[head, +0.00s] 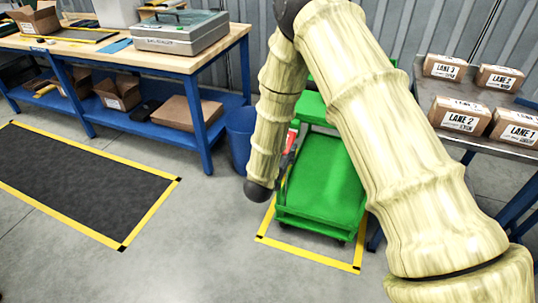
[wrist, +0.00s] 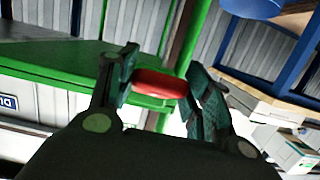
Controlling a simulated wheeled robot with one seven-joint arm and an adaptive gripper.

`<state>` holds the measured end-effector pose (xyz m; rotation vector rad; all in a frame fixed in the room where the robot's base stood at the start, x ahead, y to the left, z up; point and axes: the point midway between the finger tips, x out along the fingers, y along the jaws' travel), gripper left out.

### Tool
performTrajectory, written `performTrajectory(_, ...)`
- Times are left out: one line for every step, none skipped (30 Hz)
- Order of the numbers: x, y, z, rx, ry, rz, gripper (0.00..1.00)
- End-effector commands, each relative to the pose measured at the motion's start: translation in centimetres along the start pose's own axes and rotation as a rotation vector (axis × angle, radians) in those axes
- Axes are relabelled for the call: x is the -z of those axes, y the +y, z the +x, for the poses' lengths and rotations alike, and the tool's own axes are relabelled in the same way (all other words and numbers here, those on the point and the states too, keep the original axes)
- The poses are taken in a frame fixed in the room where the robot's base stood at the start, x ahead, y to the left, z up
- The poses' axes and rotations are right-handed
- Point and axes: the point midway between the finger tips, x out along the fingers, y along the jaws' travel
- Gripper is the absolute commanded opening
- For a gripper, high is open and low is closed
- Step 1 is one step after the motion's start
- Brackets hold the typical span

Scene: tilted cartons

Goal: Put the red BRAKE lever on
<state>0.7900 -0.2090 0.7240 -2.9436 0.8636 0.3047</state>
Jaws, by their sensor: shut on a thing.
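The red brake lever (wrist: 160,84) shows in the wrist view as a short rounded red bar between the two dark green finger pads. My gripper (wrist: 163,76) is shut on it, one finger on each side. The lever is beside a green upright post of the green cart (head: 322,178). In the head view a small red patch (head: 292,137) shows at the left of the cart, by my arm. My gripper is mostly hidden there. The lever's angle and its mount cannot be made out.
The cart stands inside a yellow floor outline (head: 310,257). A blue bin (head: 241,132) is close at its left, beside a wooden workbench (head: 196,62). A rack with lane-labelled cartons (head: 461,115) stands at the right. Open floor lies at front left.

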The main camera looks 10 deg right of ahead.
Motion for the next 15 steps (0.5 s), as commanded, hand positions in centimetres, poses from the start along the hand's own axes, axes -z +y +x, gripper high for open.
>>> performTrajectory(-0.4, 0.3, 0.2, -0.002, 0.018, 0.0, 0.07)
performTrajectory(-0.4, 0.5, 0.3, -0.005, 0.029, 0.001, 0.07)
performTrajectory(-0.5, 0.7, 0.5, -0.008, 0.04, 0.002, 0.07)
performTrajectory(-0.5, 0.8, 0.5, -0.01, 0.047, 0.002, 0.07)
performTrajectory(-0.5, 0.9, 0.6, -0.011, 0.054, 0.002, 0.07)
performTrajectory(-0.5, 1.1, 0.7, -0.013, 0.062, 0.003, 0.07)
performTrajectory(-0.4, 1.1, 0.7, -0.014, 0.067, 0.003, 0.07)
performTrajectory(-0.4, 1.2, 0.8, -0.015, 0.071, 0.003, 0.07)
performTrajectory(-0.4, 1.3, 0.8, -0.016, 0.075, 0.003, 0.07)
performTrajectory(-0.4, 1.4, 0.8, -0.017, 0.077, 0.004, 0.07)
performTrajectory(-0.4, 1.4, 0.8, -0.017, 0.079, 0.004, 0.07)
performTrajectory(-0.4, 1.4, 0.9, -0.018, 0.081, 0.004, 0.07)
performTrajectory(-0.4, 1.4, 0.9, -0.018, 0.081, 0.004, 0.07)
performTrajectory(-0.4, 1.4, 0.9, -0.018, 0.082, 0.004, 0.07)
performTrajectory(-0.4, 1.4, 0.9, -0.018, 0.082, 0.004, 0.07)
